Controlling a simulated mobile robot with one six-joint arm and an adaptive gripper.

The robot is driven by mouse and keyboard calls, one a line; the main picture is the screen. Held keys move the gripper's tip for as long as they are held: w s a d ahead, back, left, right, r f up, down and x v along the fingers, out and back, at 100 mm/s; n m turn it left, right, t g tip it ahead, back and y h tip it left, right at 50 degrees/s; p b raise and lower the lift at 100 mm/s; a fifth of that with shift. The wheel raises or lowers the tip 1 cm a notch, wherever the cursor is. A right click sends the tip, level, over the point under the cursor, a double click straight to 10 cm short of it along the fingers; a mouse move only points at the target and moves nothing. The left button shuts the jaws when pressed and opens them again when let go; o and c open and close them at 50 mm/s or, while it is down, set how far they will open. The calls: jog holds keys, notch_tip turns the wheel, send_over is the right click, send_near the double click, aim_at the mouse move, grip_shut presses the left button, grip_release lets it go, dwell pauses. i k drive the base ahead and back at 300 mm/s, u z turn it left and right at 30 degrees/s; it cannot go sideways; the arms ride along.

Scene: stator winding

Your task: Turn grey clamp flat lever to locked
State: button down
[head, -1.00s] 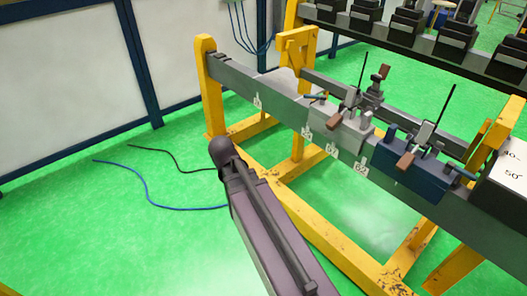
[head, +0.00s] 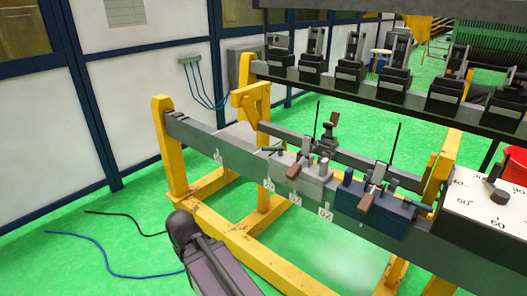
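The grey clamp (head: 304,178) sits on the grey rail of the yellow frame, near the middle of the head view. It carries levers with brown grips; one brown-gripped lever (head: 294,171) points toward the front, and a short dark flat-lying handle (head: 275,149) shows at its left end. I cannot tell which of these is the flat lever, nor its exact position. A blue clamp (head: 378,212) sits just right of it. My arm shows at the bottom centre, in front of and below the rail. My gripper's fingers are not in view.
The yellow frame (head: 168,150) carries the rail (head: 205,139). A white dial box (head: 488,205) stands at the right end. A dark shelf with several black fixtures (head: 350,83) runs behind. Blue and black cables (head: 120,270) lie on the green floor at left.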

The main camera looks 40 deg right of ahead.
aim_at(280, 149)
jog(key=u, duration=0.2)
jog(key=k, duration=1.25)
jog(key=z, duration=0.4)
jog(key=i, duration=1)
jog(key=z, duration=0.05)
